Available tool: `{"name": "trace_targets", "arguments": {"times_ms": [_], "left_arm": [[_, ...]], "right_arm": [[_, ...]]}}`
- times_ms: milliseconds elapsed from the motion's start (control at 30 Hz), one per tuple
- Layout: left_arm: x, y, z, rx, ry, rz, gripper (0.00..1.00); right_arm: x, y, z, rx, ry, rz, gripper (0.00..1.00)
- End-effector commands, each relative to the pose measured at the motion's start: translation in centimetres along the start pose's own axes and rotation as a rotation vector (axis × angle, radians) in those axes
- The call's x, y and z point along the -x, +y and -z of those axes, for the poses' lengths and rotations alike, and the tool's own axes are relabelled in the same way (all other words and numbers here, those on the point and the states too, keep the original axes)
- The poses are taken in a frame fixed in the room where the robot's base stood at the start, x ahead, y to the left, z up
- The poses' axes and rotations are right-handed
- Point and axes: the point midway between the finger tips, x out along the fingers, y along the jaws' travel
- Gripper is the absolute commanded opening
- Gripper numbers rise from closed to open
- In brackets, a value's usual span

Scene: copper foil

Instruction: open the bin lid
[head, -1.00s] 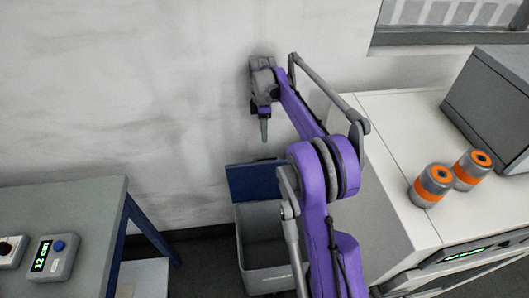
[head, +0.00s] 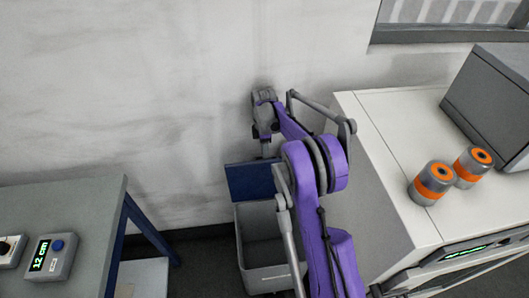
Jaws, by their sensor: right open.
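The bin (head: 267,278) is a grey open-topped box on the floor between the table and the white cabinet. Its blue lid (head: 248,181) stands raised at the back of the bin, near the wall, and the empty-looking inside shows. My right gripper (head: 266,150) is above and behind the lid's upper edge, pointing down, and is open. Its fingertips are partly hidden at the lid's top edge, so I cannot tell whether they touch it. My purple right arm covers the right side of the bin. My left gripper is not in view.
A grey table (head: 70,215) with a display box (head: 51,257) reading 12 cm stands at the left. A white cabinet (head: 385,130) at the right carries two orange-banded cans (head: 432,183) and a grey box (head: 495,100). The wall is close behind the bin.

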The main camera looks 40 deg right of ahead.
Motion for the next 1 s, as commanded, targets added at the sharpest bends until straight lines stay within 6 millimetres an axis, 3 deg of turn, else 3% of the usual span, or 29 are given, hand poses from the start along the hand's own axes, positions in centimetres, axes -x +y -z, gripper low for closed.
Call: {"name": "trace_targets", "arguments": {"times_ms": [167,433,1000], "left_arm": [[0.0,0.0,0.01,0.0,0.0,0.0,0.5],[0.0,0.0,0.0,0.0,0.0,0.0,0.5],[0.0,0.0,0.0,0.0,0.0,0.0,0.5]], "right_arm": [[0.01,0.0,0.01,0.0,0.0,0.0,0.45],[0.02,0.0,0.01,0.0,0.0,0.0,0.0],[0.04,0.0,0.0,0.0,0.0,0.0,0.0]]}}
